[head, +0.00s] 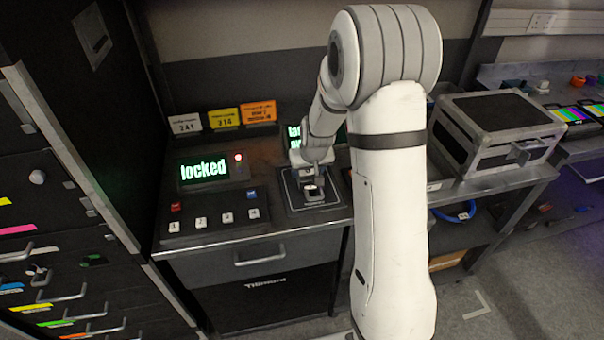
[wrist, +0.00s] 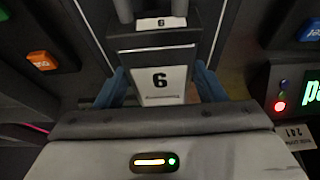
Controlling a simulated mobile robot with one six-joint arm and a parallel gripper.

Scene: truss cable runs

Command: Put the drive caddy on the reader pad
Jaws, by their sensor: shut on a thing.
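The drive caddy (wrist: 155,50) is a dark block with white labels that read as a 6 or an upside-down 9. In the wrist view it sits between the two blue fingertips of my gripper (wrist: 160,88), which is shut on it. In the head view my gripper (head: 313,170) points down over the reader pad (head: 293,207), a dark square with a thin white outline on the counter. The caddy also shows small there (head: 313,192), within the pad's outline. I cannot tell whether its underside touches the pad. My arm hides part of the counter to the right.
A screen reading "locked" (head: 204,171) with a red light stands left of the pad, above a row of numbered switches (head: 228,218). Small signs (head: 224,118) stand behind. A second screen (head: 294,137) is partly hidden by my arm. A metal case (head: 495,125) stands at right.

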